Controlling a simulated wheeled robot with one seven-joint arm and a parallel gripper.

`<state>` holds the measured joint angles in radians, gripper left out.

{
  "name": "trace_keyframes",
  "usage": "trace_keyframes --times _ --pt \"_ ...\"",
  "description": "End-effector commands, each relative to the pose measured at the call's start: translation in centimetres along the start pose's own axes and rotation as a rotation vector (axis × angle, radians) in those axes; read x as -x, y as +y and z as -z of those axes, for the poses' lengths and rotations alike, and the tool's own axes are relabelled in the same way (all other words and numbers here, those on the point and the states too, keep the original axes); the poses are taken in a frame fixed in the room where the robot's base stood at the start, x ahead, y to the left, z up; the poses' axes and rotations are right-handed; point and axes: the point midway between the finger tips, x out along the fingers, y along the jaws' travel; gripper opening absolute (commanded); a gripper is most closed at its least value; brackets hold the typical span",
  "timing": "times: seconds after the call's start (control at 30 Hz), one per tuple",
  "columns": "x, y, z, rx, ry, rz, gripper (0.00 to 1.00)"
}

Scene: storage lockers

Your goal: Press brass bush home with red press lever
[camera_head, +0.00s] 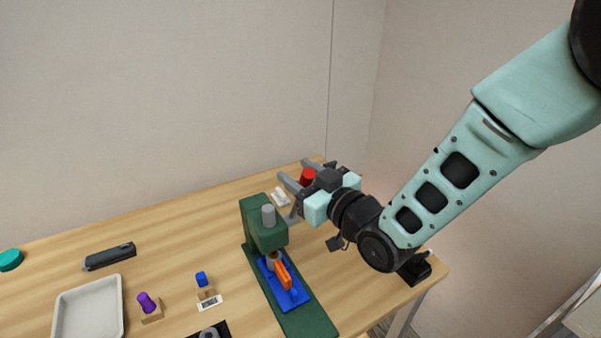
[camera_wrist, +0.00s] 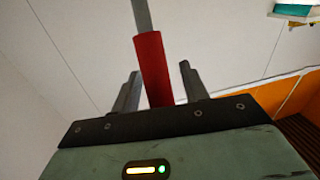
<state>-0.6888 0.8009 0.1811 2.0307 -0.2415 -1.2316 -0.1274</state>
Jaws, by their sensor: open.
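The green press (camera_head: 262,232) stands on the table with a grey cylinder at its head. Its red lever grip (camera_head: 308,176) shows beside my gripper (camera_head: 296,171). In the wrist view the red grip (camera_wrist: 153,68) on its grey rod lies between the two fingers of my gripper (camera_wrist: 158,80), with gaps on both sides. The gripper is open. A blue fixture (camera_head: 294,299) sits on the press base and holds an orange piece (camera_head: 283,275). A small brownish part (camera_head: 272,260) under the press head may be the brass bush; it is partly hidden.
Left of the press stand a blue-topped block (camera_head: 201,280), a purple knob (camera_head: 146,302) on a block, a grey tray (camera_head: 62,315) and a black tool (camera_head: 109,257). Walls rise behind the table.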

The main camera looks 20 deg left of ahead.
Motion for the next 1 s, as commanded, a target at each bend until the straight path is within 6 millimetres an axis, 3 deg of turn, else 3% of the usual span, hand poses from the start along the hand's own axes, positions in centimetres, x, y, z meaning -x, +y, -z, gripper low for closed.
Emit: trace_keyframes --times 0.03,0.17,0.47,1.0 --pt "0.0 0.0 0.0 0.0 0.0 0.0 0.36" --pt "0.0 0.0 0.0 0.0 0.0 0.0 0.0" --pt "0.4 -0.1 -0.7 0.005 0.024 -0.002 0.0" --pt "3.1 -0.7 -2.1 0.037 0.197 -0.015 0.0"
